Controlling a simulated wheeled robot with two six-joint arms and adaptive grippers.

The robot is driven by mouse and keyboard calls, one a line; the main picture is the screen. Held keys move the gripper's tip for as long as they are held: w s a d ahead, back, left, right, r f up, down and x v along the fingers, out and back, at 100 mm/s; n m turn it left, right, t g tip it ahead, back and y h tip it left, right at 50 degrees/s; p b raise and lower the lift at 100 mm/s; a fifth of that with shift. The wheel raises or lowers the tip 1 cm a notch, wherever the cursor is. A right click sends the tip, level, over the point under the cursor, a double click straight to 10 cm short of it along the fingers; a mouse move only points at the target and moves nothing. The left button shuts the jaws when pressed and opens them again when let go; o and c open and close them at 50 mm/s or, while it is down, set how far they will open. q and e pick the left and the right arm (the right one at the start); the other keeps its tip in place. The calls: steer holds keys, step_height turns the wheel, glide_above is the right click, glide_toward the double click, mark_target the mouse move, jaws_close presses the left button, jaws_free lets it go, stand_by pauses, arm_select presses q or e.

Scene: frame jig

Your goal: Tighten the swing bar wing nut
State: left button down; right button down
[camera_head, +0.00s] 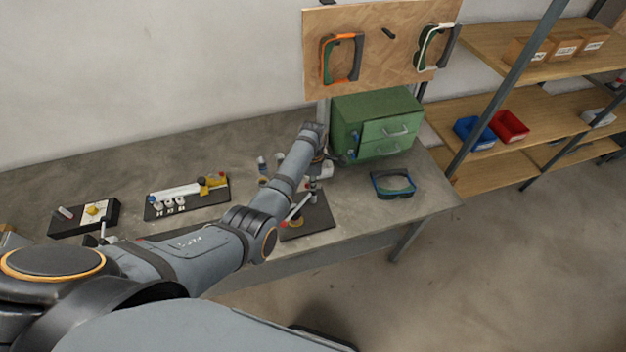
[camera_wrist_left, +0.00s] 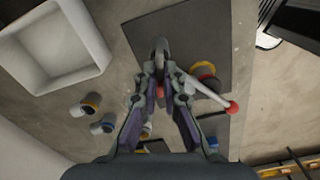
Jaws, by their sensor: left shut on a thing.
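My left gripper (camera_wrist_left: 163,72) is shut at the inner end of the swing bar, over the dark jig plate. The small part between its fingertips, which looks like the wing nut, is mostly hidden by the fingers. A bit of red shows between them. The pale swing bar (camera_wrist_left: 205,92) runs from the fingertips to a red knob (camera_wrist_left: 232,107). It passes beside a round yellow-and-dark piece (camera_wrist_left: 204,72). In the head view the swing bar (camera_head: 297,208) lies over the dark plate (camera_head: 318,222) near the table's front edge. My right gripper is not in view.
A green drawer cabinet (camera_head: 375,125) stands behind the jig, and goggles (camera_head: 392,184) lie to its right. A white bin (camera_wrist_left: 55,45) and several small capped cylinders are close to the gripper. A dark tray (camera_head: 187,197) and a black box (camera_head: 85,217) lie to the left.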

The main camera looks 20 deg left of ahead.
arm_select(q)
steer(key=m, duration=0.2)
steer(key=m+p, duration=0.1)
steer(key=shift+r+m, duration=0.2)
steer(key=shift+m, duration=0.2)
steer(key=m+p, duration=0.1)
steer(key=m, duration=0.1)
steer(key=shift+m, duration=0.3)
steer(key=m, duration=0.3)
steer(key=shift+m, duration=0.3)
steer(key=m, duration=0.4)
steer(key=shift+w+m, duration=0.1)
steer(key=shift+m, duration=0.2)
steer(key=m, duration=0.3)
steer(key=shift+m, duration=0.3)
steer(key=m, duration=0.4)
steer(key=shift+m, duration=0.3)
steer(key=m, duration=0.4)
steer(key=shift+m, duration=2.3)
steer(key=shift+w, duration=0.1)
